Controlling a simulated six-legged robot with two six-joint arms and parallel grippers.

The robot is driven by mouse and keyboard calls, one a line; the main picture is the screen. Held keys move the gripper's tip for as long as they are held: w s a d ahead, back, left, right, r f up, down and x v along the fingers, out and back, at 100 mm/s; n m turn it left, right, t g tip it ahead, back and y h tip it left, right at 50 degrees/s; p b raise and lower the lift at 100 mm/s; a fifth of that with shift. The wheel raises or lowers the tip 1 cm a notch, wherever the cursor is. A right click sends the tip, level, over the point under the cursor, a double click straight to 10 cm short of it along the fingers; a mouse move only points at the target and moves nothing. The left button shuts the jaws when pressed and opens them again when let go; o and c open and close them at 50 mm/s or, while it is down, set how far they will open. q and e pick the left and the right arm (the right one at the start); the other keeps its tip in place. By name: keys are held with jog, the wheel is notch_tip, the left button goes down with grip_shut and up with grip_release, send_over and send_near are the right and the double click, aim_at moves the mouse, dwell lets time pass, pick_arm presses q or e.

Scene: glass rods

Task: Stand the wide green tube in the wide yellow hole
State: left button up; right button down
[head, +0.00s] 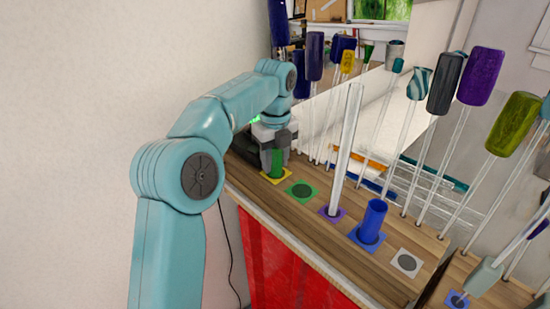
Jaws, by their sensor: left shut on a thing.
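The wide green tube (277,163) stands roughly upright in the head view, with its lower end at the yellow-framed hole (277,177) at the left end of the wooden bench. My left gripper (277,151) is shut on the green tube from above and hides its upper part. How deep the tube sits in the hole cannot be told. My right gripper is not in view.
A green-framed hole (301,189) lies beside it, empty. A tall clear rod (345,150) stands in the purple-framed hole, and a wide blue tube (372,221) stands nearer. A white-framed hole (406,262) is empty. Several thin rods with coloured tops stand behind.

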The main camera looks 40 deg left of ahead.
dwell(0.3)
pick_arm(q)
jog(key=shift+p, duration=0.45)
jog(key=shift+f+b, duration=0.45)
jog(key=shift+f, duration=0.2)
jog(key=o, duration=0.8)
jog(key=shift+r, duration=0.1)
